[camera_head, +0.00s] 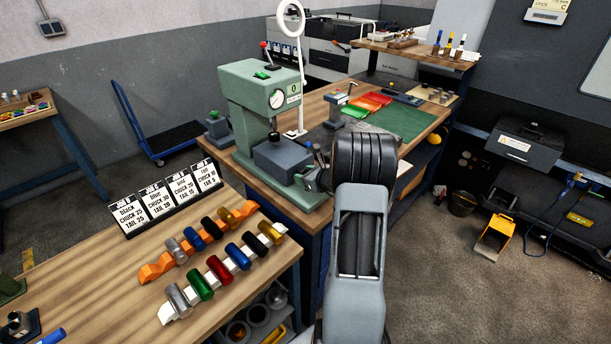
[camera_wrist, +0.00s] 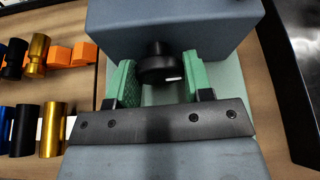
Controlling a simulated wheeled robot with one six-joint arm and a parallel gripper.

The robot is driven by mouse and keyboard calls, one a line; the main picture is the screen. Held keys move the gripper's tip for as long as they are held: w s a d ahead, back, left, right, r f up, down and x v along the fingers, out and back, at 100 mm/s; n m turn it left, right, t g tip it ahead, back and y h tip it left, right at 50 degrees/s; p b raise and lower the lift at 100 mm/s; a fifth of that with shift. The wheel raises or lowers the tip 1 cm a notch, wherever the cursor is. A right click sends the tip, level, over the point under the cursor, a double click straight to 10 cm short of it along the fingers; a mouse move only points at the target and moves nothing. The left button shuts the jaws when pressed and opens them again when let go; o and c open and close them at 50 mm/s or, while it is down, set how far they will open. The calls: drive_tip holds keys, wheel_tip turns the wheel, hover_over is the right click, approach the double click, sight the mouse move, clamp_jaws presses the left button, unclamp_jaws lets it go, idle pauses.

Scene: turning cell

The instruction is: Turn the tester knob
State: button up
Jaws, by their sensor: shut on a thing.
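The green tester (camera_head: 243,107) stands on the wooden bench, with a round dial on its front and a grey block on its base. In the wrist view the tester's black knob (camera_wrist: 159,67) has a white mark that lies nearly level, pointing right. My gripper (camera_wrist: 160,78) has its two green-padded fingers on either side of the knob, shut on it. A blue-grey block (camera_wrist: 165,28) lies just beyond the knob. In the head view my arm hides the knob and most of my gripper.
A nearer table carries two racks of coloured cylinders (camera_head: 220,270) and job cards (camera_head: 164,193). A small press (camera_head: 335,109), coloured trays (camera_head: 368,103) and a green mat (camera_head: 403,122) lie behind the tester. The floor at right is open near a yellow dustpan (camera_head: 495,236).

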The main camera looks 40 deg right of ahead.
drive_tip(key=shift+c, duration=1.4)
drive_tip(key=shift+r+m+y+p, duration=0.1)
drive_tip(key=shift+m+y+p, duration=0.3)
drive_tip(key=shift+m+p, duration=0.1)
drive_tip(key=shift+m+y, duration=0.5)
drive_tip(key=shift+m, duration=0.1)
drive_tip(key=o, duration=0.9)
drive_tip(key=shift+s+d, duration=0.1)
drive_tip(key=b+v, duration=0.1)
drive_tip(key=v, duration=1.2)
drive_tip(key=shift+s+r+b, duration=0.2)
drive_tip(key=shift+b, duration=0.15)
